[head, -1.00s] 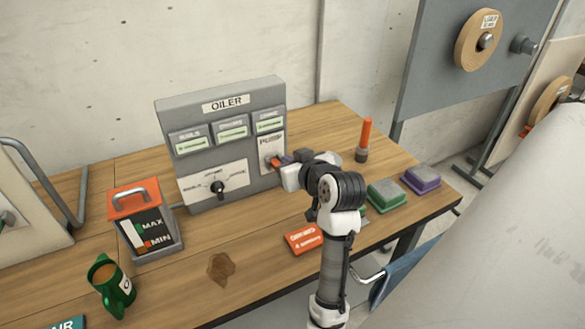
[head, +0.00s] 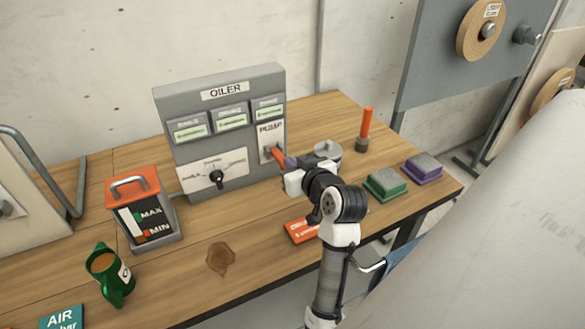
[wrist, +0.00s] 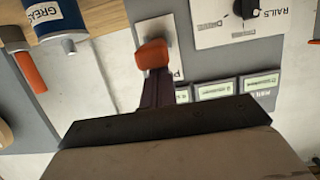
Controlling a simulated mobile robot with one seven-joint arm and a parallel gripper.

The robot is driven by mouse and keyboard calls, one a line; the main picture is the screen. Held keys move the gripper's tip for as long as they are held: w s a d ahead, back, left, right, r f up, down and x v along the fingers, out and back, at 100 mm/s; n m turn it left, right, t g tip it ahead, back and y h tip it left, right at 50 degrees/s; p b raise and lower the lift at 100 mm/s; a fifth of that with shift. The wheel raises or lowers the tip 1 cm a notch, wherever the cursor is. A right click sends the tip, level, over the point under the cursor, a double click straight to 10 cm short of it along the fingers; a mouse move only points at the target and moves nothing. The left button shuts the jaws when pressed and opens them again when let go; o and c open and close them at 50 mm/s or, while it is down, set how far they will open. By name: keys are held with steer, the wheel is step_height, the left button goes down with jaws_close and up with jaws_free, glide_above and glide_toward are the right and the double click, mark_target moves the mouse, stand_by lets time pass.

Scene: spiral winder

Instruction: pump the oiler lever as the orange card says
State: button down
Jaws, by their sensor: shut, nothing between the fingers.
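The grey oiler box (head: 225,150) stands on the bench with a PUMP plate (head: 266,131) at its right front. The orange-tipped pump lever (head: 276,152) sticks out from that plate; its orange end also shows in the wrist view (wrist: 152,54). My gripper (head: 286,160) is shut and empty, its fingertips right at the lever. In the wrist view my gripper (wrist: 158,92) has its tips at the orange end; I cannot tell whether they touch. The orange card (head: 300,230) lies on the bench, partly hidden by my arm, its text unreadable.
An oil tank with an orange lid (head: 134,186) and a green jug (head: 109,272) stand at left. A brown stain (head: 221,259) lies mid-bench. Green (head: 385,185) and purple (head: 422,168) blocks and an orange-handled tool (head: 366,130) are at right.

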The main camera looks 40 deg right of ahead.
steer(key=f+t+b, duration=0.1)
steer(key=f+b, duration=0.1)
steer(key=b, duration=0.1)
steer(key=shift+s+a+b, duration=0.1)
steer(key=shift+s+b, duration=0.05)
steer(key=shift+b, duration=0.25)
steer(key=f+b, duration=0.1)
steer(key=b, duration=0.1)
steer(key=f+t+b, duration=0.1)
steer(key=b, duration=0.1)
steer(key=f+h+b, duration=0.1)
steer(key=b, duration=0.2)
steer(key=shift+s+f+t, duration=0.1)
steer(key=shift+s+t, duration=0.15)
steer(key=shift+t, duration=0.15)
